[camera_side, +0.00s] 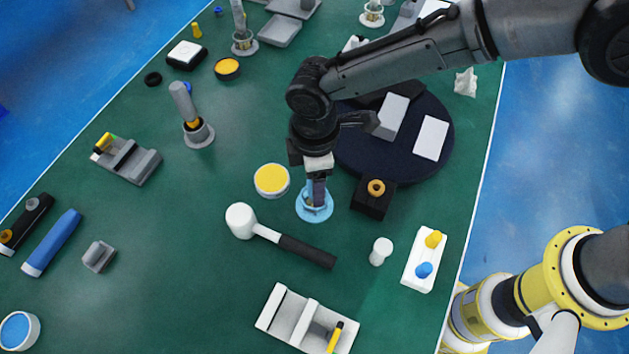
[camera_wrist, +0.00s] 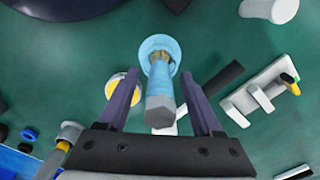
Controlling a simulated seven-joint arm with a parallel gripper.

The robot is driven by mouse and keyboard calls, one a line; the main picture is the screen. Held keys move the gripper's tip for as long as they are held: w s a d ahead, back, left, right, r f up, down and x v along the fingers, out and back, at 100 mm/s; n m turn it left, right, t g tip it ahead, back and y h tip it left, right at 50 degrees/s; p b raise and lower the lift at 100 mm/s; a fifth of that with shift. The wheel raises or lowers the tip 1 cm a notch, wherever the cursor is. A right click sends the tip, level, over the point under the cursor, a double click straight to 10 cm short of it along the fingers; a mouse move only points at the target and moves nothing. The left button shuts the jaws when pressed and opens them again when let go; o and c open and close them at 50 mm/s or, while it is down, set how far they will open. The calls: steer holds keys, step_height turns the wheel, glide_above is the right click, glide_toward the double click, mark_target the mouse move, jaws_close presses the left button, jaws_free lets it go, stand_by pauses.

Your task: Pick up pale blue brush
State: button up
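The pale blue brush stands on the green table, its round base (camera_side: 313,213) showing below my gripper in the side view. In the wrist view its handle (camera_wrist: 160,100) points up towards the camera, with the pale blue round base (camera_wrist: 152,42) beyond it. My gripper (camera_wrist: 161,75) is open, with one dark finger on each side of the handle and a gap on both sides. In the side view my gripper (camera_side: 317,192) points down over the brush and hides most of its handle.
A yellow-topped jar (camera_side: 271,180) stands close at left and a black box with an orange ring (camera_side: 375,198) close at right. A white-headed mallet (camera_side: 241,221) lies in front. A dark round tray (camera_side: 440,125) is behind. A white holder (camera_side: 292,310) lies nearer the front.

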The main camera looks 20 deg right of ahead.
jaws_close()
steer(key=shift+r, duration=0.1)
steer(key=shift+r, duration=0.4)
step_height(320, 180, up, 2)
steer(key=shift+r, duration=0.1)
steer(key=s+d+r, duration=0.9)
steer(key=d+r, duration=0.1)
steer(key=shift+d, duration=0.35)
